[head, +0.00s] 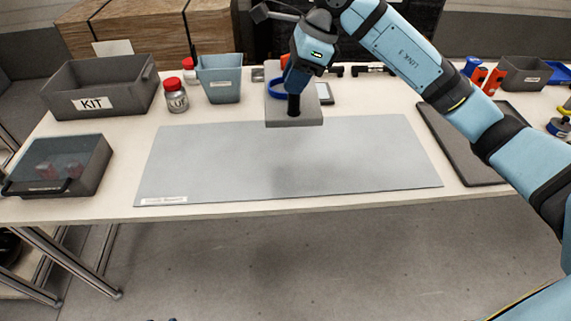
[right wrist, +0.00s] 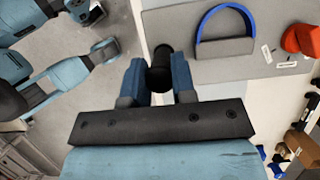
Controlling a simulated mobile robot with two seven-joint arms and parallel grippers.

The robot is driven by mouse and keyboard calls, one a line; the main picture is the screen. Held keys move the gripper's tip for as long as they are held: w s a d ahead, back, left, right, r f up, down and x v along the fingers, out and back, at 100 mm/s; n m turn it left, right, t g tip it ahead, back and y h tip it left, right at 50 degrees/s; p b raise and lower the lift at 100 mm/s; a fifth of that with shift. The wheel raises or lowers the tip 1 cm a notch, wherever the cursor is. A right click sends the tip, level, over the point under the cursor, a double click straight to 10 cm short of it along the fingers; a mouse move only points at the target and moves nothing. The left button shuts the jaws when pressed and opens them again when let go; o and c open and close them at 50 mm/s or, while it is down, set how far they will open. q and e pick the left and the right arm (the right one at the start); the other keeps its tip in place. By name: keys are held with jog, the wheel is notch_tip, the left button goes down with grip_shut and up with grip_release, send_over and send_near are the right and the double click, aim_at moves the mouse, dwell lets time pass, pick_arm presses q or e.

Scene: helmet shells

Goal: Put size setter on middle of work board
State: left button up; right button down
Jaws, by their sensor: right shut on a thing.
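The work board is a flat grey mat, bare on top.
A KIT bin (head: 100,88) and a lidded case (head: 60,165) are at the left. A red-capped jar (head: 176,98) and a blue-grey bin (head: 219,80) stand behind the board. A dark tray (head: 455,145) lies right of it. The table's front edge is close to the board.

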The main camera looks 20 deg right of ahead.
notch_tip(320, 180, down, 20)
jog(key=shift+b, duration=0.45)
jog(key=shift+s, duration=0.1)
jog(key=shift+f, duration=0.15)
jog(key=c, duration=0.9)
grip_release()
jog(key=shift+c, duration=0.2)
